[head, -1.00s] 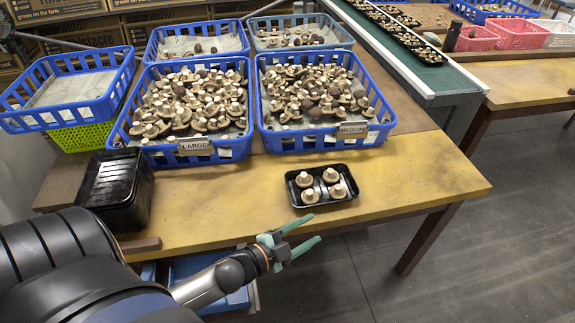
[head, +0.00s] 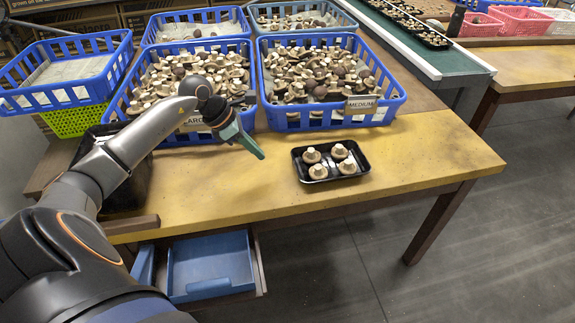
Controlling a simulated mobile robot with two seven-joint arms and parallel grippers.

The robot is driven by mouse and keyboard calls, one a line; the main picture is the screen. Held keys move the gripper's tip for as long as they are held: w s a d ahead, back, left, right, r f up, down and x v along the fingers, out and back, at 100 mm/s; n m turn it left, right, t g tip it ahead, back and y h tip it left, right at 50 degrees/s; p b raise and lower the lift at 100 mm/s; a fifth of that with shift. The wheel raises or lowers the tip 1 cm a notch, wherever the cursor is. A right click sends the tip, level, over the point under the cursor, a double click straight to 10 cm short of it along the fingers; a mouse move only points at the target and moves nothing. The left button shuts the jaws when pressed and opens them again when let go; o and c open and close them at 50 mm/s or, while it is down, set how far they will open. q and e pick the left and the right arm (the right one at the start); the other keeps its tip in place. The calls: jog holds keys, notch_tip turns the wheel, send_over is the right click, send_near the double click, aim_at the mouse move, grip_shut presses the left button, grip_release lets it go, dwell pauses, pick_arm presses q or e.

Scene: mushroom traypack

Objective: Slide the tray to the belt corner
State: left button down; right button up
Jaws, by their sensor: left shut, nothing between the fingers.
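The small black tray (head: 364,171) holds several mushrooms and sits on the yellow table (head: 433,160), near its front edge. My left gripper (head: 258,152) is shut and empty. It hangs above the table to the left of the tray, apart from it, in front of the crate marked LARGE. The green belt (head: 440,62) runs at the upper right, beyond the table, with a row of filled black trays (head: 433,40) on it. My right gripper is not in view.
Blue crates of mushrooms, one marked MEDIUM (head: 362,104), stand behind the tray. A stack of empty black trays (head: 130,190) is partly hidden behind my left arm. An open blue drawer (head: 210,262) is below the table. The table right of the tray is clear.

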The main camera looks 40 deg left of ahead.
pick_arm(q)
jog(key=x, duration=0.7)
jog(key=shift+w+d+f, duration=0.15)
jog(key=shift+d+f, duration=0.1)
jog(key=shift+w+d, duration=0.75)
jog(key=shift+w, duration=0.25)
jog(key=shift+w+d+f, duration=0.15)
jog(key=shift+w+d, duration=0.35)
jog(key=shift+w, duration=0.1)
